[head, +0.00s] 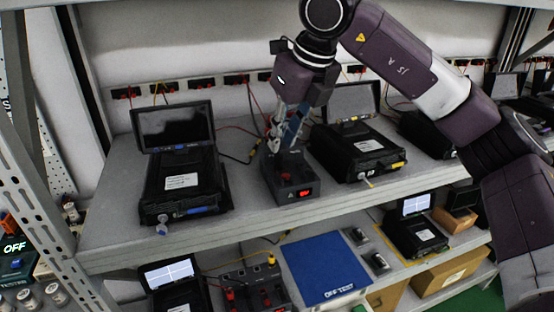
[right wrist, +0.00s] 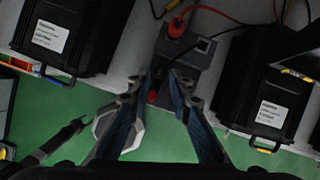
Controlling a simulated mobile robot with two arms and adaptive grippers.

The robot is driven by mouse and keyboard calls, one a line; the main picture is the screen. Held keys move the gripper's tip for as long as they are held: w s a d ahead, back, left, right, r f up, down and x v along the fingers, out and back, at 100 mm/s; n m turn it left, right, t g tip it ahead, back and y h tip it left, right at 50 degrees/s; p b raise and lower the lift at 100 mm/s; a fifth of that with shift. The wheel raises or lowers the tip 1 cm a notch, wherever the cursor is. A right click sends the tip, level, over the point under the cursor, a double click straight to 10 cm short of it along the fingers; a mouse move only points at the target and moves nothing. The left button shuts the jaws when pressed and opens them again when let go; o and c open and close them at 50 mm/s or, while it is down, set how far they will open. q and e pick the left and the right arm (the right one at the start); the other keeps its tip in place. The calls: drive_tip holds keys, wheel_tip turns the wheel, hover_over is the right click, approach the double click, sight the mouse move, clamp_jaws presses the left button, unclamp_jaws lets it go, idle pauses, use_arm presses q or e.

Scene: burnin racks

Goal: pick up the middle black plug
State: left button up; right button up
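My right gripper (head: 277,143) hangs fingers-down over the grey power box (head: 303,188) with a red display on the upper shelf. In the right wrist view, my right gripper (right wrist: 160,82) has its fingertips apart, with the grey power box (right wrist: 194,62) beyond them. A black cable (right wrist: 205,37) runs to the box and ends near the fingertips; I cannot clearly make out the black plug there. A red plug (right wrist: 174,27) is beyond the fingertips, and another red one shows between the fingers. Nothing is visibly held.
An open black case with a screen (head: 182,180) stands left of the box, another black case (head: 357,152) close to its right. Wall sockets with cables (head: 237,80) line the back. The lower shelf holds a blue mat (head: 325,268), another power box and cartons.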

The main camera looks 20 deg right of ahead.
sight(280, 154)
drive_tip(key=shift+p+x, duration=0.45)
drive_tip(key=shift+x, duration=0.6)
drive_tip(key=x, duration=0.2)
drive_tip(key=p+x, duration=0.1)
drive_tip(key=shift+s+d+f, duration=0.15)
drive_tip(key=shift+s+f, duration=0.05)
drive_tip(key=shift+f, duration=0.1)
drive_tip(key=shift+w+f, duration=0.15)
drive_tip(key=shift+f, duration=0.2)
use_arm(q)
drive_tip(key=shift+w+r, duration=1)
drive_tip(key=shift+r, duration=0.2)
drive_tip(key=shift+s, duration=0.1)
use_arm(e)
drive_tip(key=shift+c, duration=0.5)
clamp_jaws()
use_arm(q)
drive_tip(key=shift+s, duration=0.55)
use_arm(e)
drive_tip(key=shift+r, duration=0.1)
